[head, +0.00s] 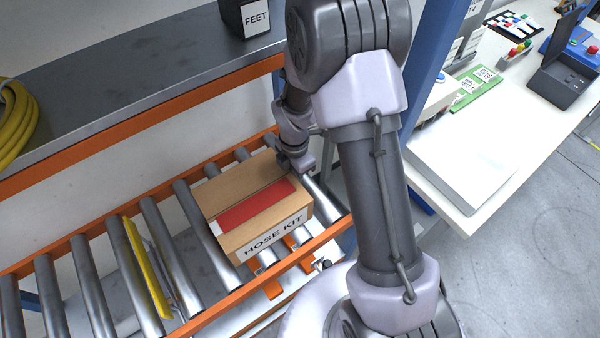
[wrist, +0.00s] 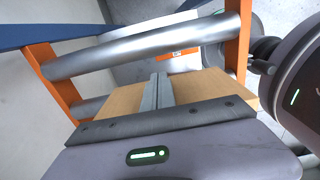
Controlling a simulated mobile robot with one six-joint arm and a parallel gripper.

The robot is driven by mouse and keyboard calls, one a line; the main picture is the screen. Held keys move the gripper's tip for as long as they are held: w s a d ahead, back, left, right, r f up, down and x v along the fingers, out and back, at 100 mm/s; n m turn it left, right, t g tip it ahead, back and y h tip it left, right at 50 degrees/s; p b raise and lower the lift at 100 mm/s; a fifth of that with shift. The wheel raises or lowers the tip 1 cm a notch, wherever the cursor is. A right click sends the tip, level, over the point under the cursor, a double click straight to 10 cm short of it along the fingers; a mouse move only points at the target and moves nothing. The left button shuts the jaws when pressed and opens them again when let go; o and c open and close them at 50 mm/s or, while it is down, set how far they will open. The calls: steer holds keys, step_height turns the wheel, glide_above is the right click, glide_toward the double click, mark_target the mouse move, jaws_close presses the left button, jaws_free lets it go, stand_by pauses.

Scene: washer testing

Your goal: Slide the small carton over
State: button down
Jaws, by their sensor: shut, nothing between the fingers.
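The small carton (head: 225,187), brown with a red stripe and a "HOSE KIT" label, sits on the roller conveyor in the head view. My gripper (head: 297,163) is at the carton's right end, close to its far right corner. In the wrist view the shut fingers (wrist: 158,82) stand in front of the brown carton (wrist: 208,88), with nothing between them. I cannot tell whether the fingers touch the carton. My gripper body hides the carton's near part in that view.
Orange rails (head: 205,318) edge the conveyor, and its bare rollers (head: 92,285) run left of the carton. A yellow-edged panel (head: 148,270) stands between rollers. A shelf (head: 130,70) holds a "FEET" bin (head: 245,17) and a yellow hose (head: 15,125). A white worktable (head: 465,160) is right.

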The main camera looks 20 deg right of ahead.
mark_target(234, 212)
steer(key=s+a, duration=0.2)
steer(key=a, duration=0.4)
steer(key=s+a, duration=0.2)
steer(key=a, duration=0.4)
steer(key=s+a, duration=0.2)
steer(key=a, duration=0.4)
steer(key=shift+w+d, duration=0.1)
